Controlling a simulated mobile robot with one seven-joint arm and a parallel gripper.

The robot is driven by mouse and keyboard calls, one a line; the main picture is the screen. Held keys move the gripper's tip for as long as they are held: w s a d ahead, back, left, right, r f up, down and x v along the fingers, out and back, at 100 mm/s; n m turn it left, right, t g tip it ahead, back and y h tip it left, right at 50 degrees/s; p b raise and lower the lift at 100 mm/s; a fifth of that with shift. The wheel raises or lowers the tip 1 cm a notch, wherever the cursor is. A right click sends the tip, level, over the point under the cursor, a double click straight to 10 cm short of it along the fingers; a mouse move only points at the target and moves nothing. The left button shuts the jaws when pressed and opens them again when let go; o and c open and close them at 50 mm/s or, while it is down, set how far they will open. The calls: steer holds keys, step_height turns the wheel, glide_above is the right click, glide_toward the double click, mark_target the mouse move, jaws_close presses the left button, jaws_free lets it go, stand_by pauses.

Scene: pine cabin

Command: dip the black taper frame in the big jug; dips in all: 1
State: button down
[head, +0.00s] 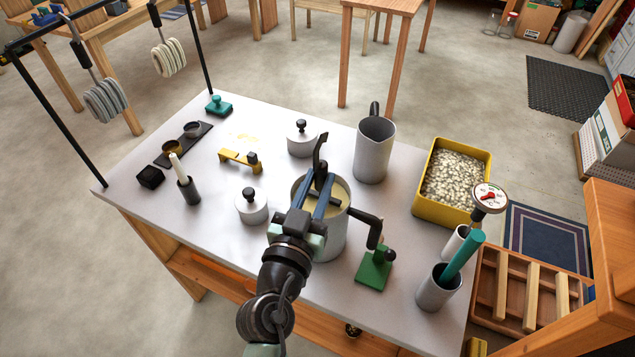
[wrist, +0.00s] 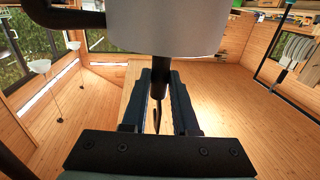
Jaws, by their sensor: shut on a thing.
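My gripper (head: 320,195) is over the mouth of a wide grey jug (head: 330,238) with a black handle and pale yellow wax inside. It is shut on the black taper frame (head: 320,150), whose hooked top rises above the fingers. The frame's lower part is hidden, so I cannot tell how deep it is. In the wrist view the frame's black stem (wrist: 158,84) stands between the blue-grey fingers (wrist: 158,105), with the pale jug wall (wrist: 180,25) at the top. A taller grey jug (head: 373,152) stands behind to the right.
A yellow bin of pale pellets (head: 424,212), a green-based stand (head: 374,269) and a grey cup with a teal-handled tool (head: 437,292) are on the right. Lidded pots (head: 251,206) and a yellow holder (head: 240,160) stand left. A rack (head: 48,43) carries hanging white tapers (head: 105,100).

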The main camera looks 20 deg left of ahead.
stand_by(0.5)
step_height(320, 180, up, 16)
steer(key=p, duration=1.2)
steer(key=shift+r, duration=0.1)
stand_by(3.8)
